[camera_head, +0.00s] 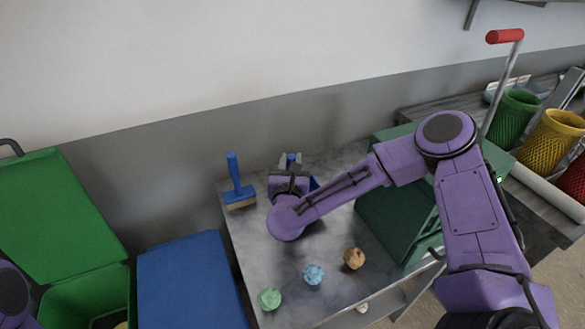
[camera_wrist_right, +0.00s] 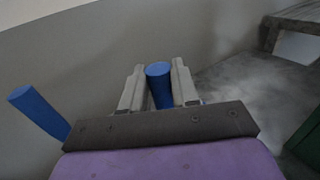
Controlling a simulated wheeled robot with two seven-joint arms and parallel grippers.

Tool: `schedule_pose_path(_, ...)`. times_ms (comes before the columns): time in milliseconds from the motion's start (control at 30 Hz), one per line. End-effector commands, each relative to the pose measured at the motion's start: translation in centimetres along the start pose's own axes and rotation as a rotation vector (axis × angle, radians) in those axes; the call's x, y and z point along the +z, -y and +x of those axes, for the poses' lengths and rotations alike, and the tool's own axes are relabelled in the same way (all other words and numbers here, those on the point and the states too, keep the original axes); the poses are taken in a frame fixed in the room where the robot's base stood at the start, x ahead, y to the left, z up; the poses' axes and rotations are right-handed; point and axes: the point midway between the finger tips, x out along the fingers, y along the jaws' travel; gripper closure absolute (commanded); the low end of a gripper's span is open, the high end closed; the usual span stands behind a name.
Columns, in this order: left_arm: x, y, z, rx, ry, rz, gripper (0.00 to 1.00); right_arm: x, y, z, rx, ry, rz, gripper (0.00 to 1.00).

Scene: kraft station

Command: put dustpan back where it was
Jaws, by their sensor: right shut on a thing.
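My right gripper (camera_head: 291,162) is over the back of the grey table, near the wall. It is shut on the blue handle of the dustpan (camera_head: 315,184). In the right wrist view the handle of the dustpan (camera_wrist_right: 159,88) stands between the two fingers (camera_wrist_right: 158,86). Only a bit of the blue pan shows beside my wrist in the head view; the rest is hidden, so I cannot tell whether it touches the table. My left gripper is not in view.
A blue brush (camera_head: 236,185) stands to the left of the dustpan; its handle also shows in the right wrist view (camera_wrist_right: 38,112). Green (camera_head: 269,299), blue (camera_head: 313,274) and orange (camera_head: 354,258) crumpled balls lie at the front. A dark green box (camera_head: 385,222) stands right. Green (camera_head: 80,215) and blue (camera_head: 190,280) bins stand left.

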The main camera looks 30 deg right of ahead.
Motion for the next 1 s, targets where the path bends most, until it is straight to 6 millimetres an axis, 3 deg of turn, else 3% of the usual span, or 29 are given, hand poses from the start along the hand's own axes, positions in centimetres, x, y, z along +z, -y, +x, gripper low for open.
schedule_pose_path(233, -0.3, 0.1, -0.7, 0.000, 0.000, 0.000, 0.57, -3.7, 0.3, 0.5, 0.000, -0.001, -0.003, 1.00)
schedule_pose_path(600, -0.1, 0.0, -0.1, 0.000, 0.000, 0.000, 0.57, -4.2, 0.3, 0.5, -0.001, 0.000, -0.001, 1.00)
schedule_pose_path(633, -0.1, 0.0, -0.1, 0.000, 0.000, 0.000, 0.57, -4.2, 0.3, 0.5, -0.001, 0.000, -0.001, 0.68)
schedule_pose_path(700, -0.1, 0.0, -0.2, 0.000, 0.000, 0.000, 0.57, -4.1, 0.3, 0.5, -0.001, 0.000, -0.001, 0.45)
schedule_pose_path(1000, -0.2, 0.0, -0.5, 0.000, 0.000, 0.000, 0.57, -3.9, 0.3, 0.5, -0.001, 0.000, -0.001, 0.43)
